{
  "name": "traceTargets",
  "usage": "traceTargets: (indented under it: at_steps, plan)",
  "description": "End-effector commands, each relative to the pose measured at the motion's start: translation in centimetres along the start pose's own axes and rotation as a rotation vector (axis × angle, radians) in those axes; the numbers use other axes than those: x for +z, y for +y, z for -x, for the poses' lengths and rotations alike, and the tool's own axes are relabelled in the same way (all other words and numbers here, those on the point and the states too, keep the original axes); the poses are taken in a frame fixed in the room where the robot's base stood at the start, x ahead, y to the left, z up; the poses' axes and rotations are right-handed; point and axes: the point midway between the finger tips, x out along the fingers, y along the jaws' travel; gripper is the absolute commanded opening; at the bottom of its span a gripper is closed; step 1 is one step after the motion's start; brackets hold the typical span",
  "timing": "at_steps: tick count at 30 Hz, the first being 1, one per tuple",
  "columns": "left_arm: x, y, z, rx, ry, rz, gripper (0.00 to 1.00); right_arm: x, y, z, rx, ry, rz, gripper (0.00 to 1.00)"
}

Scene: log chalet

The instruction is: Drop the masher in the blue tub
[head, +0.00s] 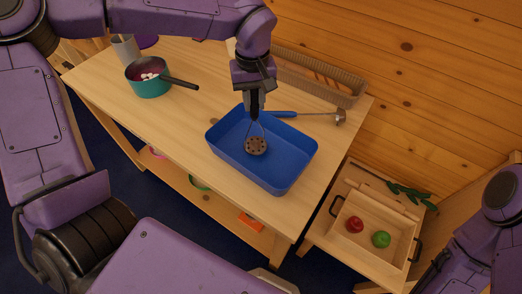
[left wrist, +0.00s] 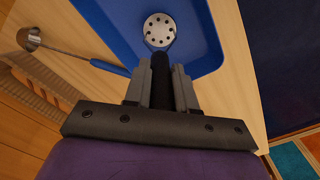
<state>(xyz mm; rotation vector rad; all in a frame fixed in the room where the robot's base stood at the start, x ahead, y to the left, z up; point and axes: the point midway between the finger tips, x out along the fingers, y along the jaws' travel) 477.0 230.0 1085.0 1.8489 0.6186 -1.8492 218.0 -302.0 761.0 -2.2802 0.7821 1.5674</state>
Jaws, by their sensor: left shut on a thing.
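The blue tub (head: 285,172) stands on the wooden table near its right end. My left gripper (head: 255,108) is over the tub's back left part, pointing down and shut on the masher's dark handle. The masher (head: 256,145) hangs below it, its round perforated head over the inside of the tub. In the left wrist view the masher's head (left wrist: 160,30) shows against the blue tub (left wrist: 205,50), with the handle between the fingers (left wrist: 161,88). I cannot tell whether the head touches the tub's floor. My right arm shows at the lower right, but its gripper is not clearly visible.
A ladle (head: 325,114) with a blue handle lies right behind the tub. A teal pot (head: 150,82) stands at the left and a long basket (head: 310,78) at the back. A wooden tray (head: 349,250) with a red and a green item is at the lower right.

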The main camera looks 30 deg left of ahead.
Motion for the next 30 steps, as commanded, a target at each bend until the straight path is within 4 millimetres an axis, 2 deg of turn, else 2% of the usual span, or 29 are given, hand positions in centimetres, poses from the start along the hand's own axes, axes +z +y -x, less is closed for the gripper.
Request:
traceTargets:
  at_steps: [1,3,4,14,17,24,27,30]
  plan:
    - [0.0,0.0,0.1,0.0,0.0,0.0,0.28,0.0,0.0,0.1,0.0,0.0,0.0,0.59]
    - [0.0,0.0,0.1,0.0,0.0,-0.001,0.51,0.0,0.0,0.1,0.0,0.0,0.0,0.59]
    - [0.0,0.0,0.1,0.0,0.0,-0.001,0.55,0.0,0.0,0.1,0.0,0.0,0.0,0.59]
    - [0.0,0.1,0.5,0.0,0.002,0.0,0.55,0.0,0.0,-0.1,0.0,0.0,0.0,0.59]
    - [-0.1,0.1,2.2,0.003,0.004,0.002,0.55,0.1,0.0,-0.3,0.0,0.0,0.0,0.59]
    - [-0.1,0.1,7.9,0.002,0.003,0.001,0.55,0.3,-0.1,-0.8,0.0,0.0,0.0,0.59]
    - [-0.1,0.1,9.5,0.001,0.003,0.0,0.55,0.3,-0.1,-0.8,0.0,0.0,0.0,0.59]
    - [-0.1,0.1,10.3,0.0,0.001,-0.001,0.55,0.3,-0.1,-0.8,0.0,0.0,0.0,0.59]
